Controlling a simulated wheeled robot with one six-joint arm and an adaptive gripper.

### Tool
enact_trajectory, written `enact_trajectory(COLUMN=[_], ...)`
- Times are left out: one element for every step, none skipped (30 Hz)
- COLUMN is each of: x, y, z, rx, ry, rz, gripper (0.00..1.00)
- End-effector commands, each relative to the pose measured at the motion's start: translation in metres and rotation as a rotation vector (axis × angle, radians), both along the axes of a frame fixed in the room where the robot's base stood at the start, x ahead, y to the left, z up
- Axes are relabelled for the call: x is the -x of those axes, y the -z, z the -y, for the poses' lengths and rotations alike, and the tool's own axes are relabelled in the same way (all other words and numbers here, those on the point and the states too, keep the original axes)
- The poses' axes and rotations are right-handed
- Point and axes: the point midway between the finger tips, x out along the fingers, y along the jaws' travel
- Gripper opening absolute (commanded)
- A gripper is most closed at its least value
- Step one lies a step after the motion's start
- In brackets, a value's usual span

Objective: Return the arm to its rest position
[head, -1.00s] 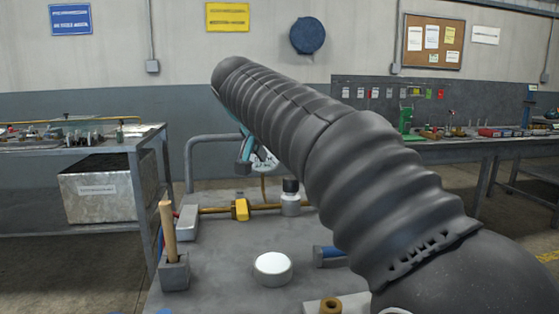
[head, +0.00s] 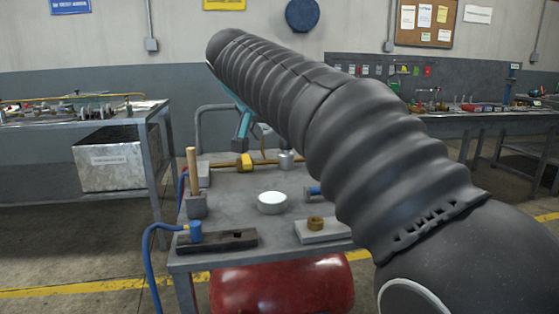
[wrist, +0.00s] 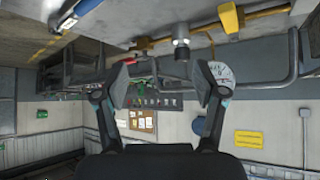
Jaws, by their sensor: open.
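My dark ribbed arm stretches from the lower right of the head view up to the upper left. Part of my gripper (head: 243,122) shows below the arm's far end, above the back of the grey workbench (head: 240,191); the arm hides the rest of it. In the wrist view my gripper (wrist: 161,84) has its two fingers spread apart with nothing between them. The wrist picture is upside down, with the bench at the top and the wall below.
The bench carries a white round disc (head: 272,203), a wooden handle in a grey block (head: 196,206), a brass ring on a plate (head: 323,231) and a pipe with a yellow valve (head: 245,162). A red tank (head: 283,285) sits underneath. A blue hose (head: 150,262) hangs at the left.

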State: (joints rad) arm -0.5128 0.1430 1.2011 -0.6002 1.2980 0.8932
Motion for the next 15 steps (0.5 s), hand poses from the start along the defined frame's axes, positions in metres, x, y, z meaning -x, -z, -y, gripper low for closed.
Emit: enact_trajectory(x=[0.003,0.004,0.006,0.009,0.011,0.014,0.017,0.02,0.024,0.028,0.032,0.037,0.042,0.047,0.054], y=[0.002,0.003,0.005,0.006,0.007,0.01,0.011,0.013,0.016,0.018,0.021,0.024,0.027,0.03,0.035], z=[0.008,0.013,0.018,0.021,0.025,0.03,0.034,0.037,0.042,0.046,0.05,0.055,0.06,0.064,0.07], rx=[0.002,0.003,0.004,0.005,0.006,0.009,0.009,0.01,0.012,0.012,0.014,0.014,0.016,0.016,0.017], ry=[0.001,-0.001,-0.005,-0.008,-0.011,-0.016,-0.02,-0.026,-0.035,-0.04,-0.047,-0.056,-0.063,-0.071,-0.084], rz=[-0.008,-0.013,-0.019,-0.024,-0.028,-0.037,-0.042,-0.049,-0.057,-0.063,-0.071,-0.081,-0.089,-0.096,-0.108], gripper=[0.7,0.7,0.7,0.7,0.7,0.7,0.7,0.7,0.7,0.7,0.7,0.7,0.7,0.7,0.7])
